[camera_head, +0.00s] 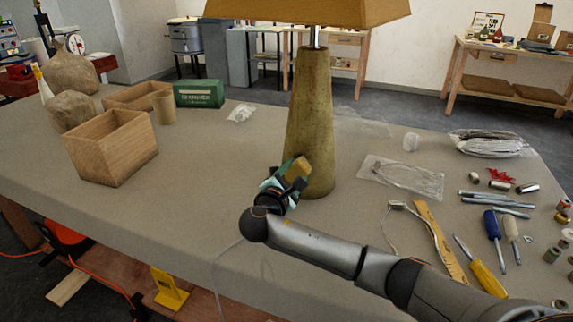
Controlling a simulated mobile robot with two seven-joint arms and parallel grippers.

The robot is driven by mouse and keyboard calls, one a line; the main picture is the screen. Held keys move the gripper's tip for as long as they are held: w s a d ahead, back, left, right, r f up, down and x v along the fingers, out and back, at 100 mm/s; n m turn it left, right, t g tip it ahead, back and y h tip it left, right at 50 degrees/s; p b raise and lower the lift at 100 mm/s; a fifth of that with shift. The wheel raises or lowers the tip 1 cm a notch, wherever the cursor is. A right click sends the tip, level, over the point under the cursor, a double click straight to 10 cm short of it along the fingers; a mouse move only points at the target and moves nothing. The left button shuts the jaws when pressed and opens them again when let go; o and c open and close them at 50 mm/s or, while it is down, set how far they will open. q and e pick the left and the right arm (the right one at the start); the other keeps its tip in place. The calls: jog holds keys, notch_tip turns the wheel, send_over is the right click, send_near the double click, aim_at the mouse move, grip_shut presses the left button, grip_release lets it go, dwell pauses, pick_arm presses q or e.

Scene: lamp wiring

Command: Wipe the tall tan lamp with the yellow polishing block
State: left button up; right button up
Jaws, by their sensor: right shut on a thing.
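The tall tan lamp (312,115) stands upright on the grey-clothed table (215,185). Its tapered base shows, and its tan shade (310,10) is cut off by the top of the view. My right gripper (291,176) is at the lower left front of the base, shut on the yellow polishing block (299,169). The block overlaps the lower part of the base in the picture; I cannot tell if it touches. My left gripper is not in view.
Wooden boxes (110,150), a small tan cup (163,107) and a green box (199,94) stand at the left. A plastic bag (402,178), screwdrivers (492,225) and several small parts lie at the right. Table space left of the lamp is clear.

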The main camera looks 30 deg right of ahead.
jog(key=shift+s+d+r+p, duration=0.15)
jog(key=shift+s+d+p, duration=0.7)
jog(key=shift+p, duration=0.3)
jog(key=shift+s+d+p, duration=0.4)
jog(key=shift+s, duration=0.05)
jog(key=shift+s+d+f, duration=0.1)
jog(key=shift+s+f, duration=0.05)
jog(key=shift+f, duration=0.45)
jog(key=shift+w+a+b, duration=0.4)
jog(key=shift+w+a, duration=0.85)
jog(key=shift+w, duration=0.1)
jog(key=shift+w+a+b, duration=0.75)
jog(key=shift+w+a, duration=0.3)
jog(key=shift+w, duration=0.25)
jog(key=shift+r+p, duration=0.15)
jog(key=shift+p, duration=0.45)
jog(key=shift+s+d+r+p, duration=0.1)
jog(key=shift+s+d+p, duration=0.6)
jog(key=shift+p, duration=0.4)
jog(key=shift+s+d+f+p, duration=0.2)
jog(key=shift+s+d+p, duration=0.15)
jog(key=shift+s+p, duration=0.35)
jog(key=shift+s+d+r+p, duration=0.1)
jog(key=shift+s+d+p, duration=0.4)
jog(key=shift+p, duration=0.1)
jog(key=shift+s+d+p, duration=0.45)
jog(key=shift+s+p, duration=0.05)
jog(key=shift+p, duration=0.05)
jog(key=shift+s+d, duration=0.25)
jog(key=shift+d, duration=0.05)
